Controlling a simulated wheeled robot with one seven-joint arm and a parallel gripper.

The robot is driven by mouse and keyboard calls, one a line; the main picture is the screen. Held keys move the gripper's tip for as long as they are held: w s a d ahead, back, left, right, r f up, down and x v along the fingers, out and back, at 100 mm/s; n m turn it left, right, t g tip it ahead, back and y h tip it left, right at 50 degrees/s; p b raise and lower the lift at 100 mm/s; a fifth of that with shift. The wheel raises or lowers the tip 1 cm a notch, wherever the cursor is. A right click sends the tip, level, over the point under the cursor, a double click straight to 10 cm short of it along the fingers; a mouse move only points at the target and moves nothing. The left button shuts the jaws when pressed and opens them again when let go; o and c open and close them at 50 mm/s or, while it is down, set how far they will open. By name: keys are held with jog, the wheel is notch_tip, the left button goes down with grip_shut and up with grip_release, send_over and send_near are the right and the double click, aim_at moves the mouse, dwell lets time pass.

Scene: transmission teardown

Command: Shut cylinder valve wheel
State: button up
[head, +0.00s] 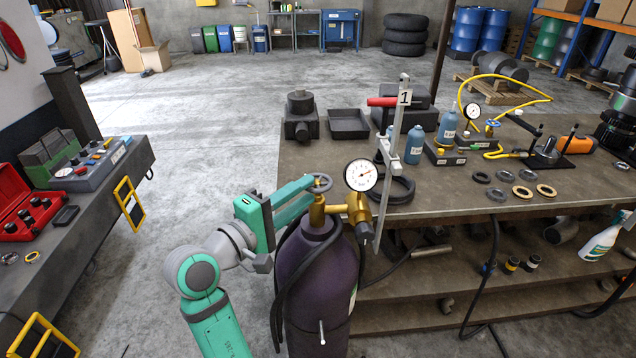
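A dark purple gas cylinder (318,275) stands upright in front of the workbench. On top is a brass valve (318,213) with a small grey valve wheel (320,183). A brass regulator (350,209) with a round white gauge (361,175) sits to its right. My teal gripper (308,193) reaches in from the left, its fingertips at the left side of the wheel and valve top. I cannot tell whether the fingers touch the wheel or are closed on it. Part of the wheel is hidden by the fingers.
A black hose (277,295) hangs down the cylinder's left side. A grey upright clamp bar (392,150) stands close to the right of the gauge. The workbench (460,235) behind carries parts, bottles and rings. A left bench (100,215) holds a red case. Open floor lies between them.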

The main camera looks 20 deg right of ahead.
aim_at(327, 176)
jog(key=shift+x, duration=2.5)
grip_shut()
